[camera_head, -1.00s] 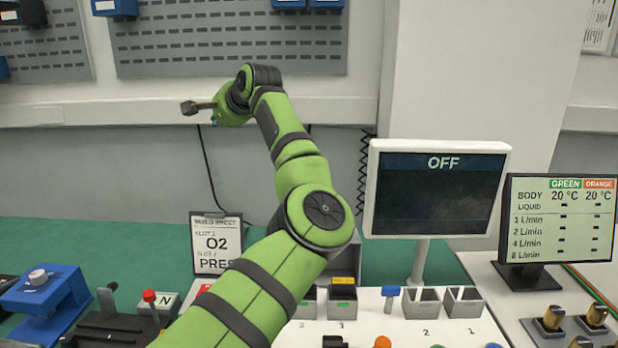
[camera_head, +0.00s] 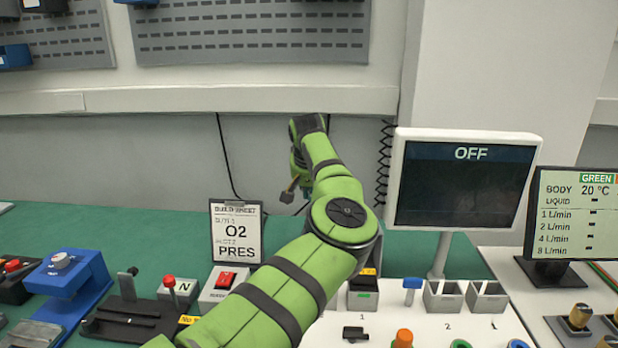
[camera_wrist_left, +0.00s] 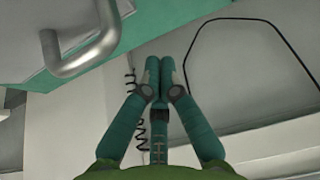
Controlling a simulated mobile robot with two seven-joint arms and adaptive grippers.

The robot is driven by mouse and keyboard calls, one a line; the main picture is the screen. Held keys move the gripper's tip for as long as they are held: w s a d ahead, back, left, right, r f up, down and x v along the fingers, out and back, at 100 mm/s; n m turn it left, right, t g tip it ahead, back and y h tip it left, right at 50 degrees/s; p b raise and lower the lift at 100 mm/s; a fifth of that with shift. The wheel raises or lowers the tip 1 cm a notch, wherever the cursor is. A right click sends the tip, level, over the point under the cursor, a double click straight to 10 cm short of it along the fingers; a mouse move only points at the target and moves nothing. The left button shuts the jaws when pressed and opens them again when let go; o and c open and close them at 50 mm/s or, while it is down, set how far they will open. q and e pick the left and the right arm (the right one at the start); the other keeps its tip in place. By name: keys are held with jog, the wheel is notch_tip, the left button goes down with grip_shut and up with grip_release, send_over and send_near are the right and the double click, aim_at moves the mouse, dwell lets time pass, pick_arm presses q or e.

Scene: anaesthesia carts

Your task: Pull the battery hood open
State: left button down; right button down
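My left gripper (camera_head: 289,196) hangs over the back of the green bench, in front of the grey wall, to the right of the O2 sheet. In the left wrist view its two teal fingers (camera_wrist_left: 160,64) meet at the tips with nothing between them. In that view a grey metal bar handle (camera_wrist_left: 88,50) curves across the upper left, apart from the fingers. I cannot tell whether this handle belongs to the battery hood. No hood is clearly recognisable in the head view, and my arm hides part of the bench. My right gripper is not in view.
A screen reading OFF (camera_head: 465,185) stands right of my arm, with a second display (camera_head: 582,215) beyond it. The O2 PRES sheet (camera_head: 236,232) stands left of my arm. Switches and a blue device (camera_head: 66,275) line the front left. The green bench (camera_head: 120,232) is clear behind them.

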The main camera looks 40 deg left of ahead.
pick_arm(q)
jog(key=shift+s+d+r+p, duration=0.15)
jog(key=shift+s+d+p, duration=0.15)
jog(key=shift+s+d, duration=0.95)
jog(key=shift+s, duration=0.1)
